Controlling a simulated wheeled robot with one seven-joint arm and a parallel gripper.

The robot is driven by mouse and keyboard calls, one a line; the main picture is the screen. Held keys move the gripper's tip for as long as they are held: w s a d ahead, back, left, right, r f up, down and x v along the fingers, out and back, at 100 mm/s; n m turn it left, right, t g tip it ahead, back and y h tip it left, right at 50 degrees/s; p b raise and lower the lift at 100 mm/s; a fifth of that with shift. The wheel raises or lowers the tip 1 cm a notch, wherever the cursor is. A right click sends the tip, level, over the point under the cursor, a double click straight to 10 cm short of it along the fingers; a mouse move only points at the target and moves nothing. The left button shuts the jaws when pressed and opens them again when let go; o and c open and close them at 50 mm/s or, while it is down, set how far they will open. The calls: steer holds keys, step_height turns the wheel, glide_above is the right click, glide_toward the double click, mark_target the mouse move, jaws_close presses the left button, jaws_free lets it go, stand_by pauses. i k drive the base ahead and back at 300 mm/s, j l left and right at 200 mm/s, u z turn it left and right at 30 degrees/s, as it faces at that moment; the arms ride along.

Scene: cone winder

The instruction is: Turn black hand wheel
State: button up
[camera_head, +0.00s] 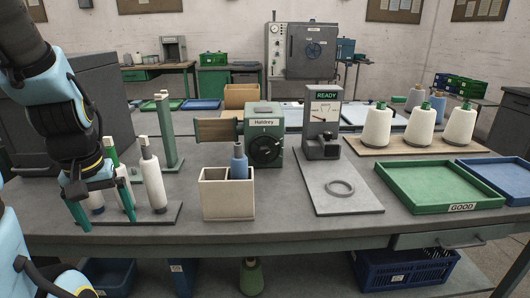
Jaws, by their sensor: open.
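The black hand wheel (265,150) is a dark round disc on the front of the green winder (263,117) in the middle of the table. Its lower left is close behind a blue cone (239,162) that stands in a cream box (228,199). My gripper (102,203) is at the left, pointing down, with its two green fingers spread apart. It is well to the left of the wheel and does not touch it. A white cone (152,182) on a dark base stands between them.
A green post (166,135) rises left of the winder. A gauge stand (322,125) with a READY display and a grey plate holding a ring (341,187) are to its right. A green tray (440,187) and white cones (377,127) are further right. The table front is partly clear.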

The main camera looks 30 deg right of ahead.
mark_target(264, 152)
steer(key=k+l+u, duration=0.3)
steer(key=k+l, duration=0.25)
steer(key=k+l+u, duration=0.3)
steer(key=k+l, duration=0.2)
steer(key=k, duration=0.15)
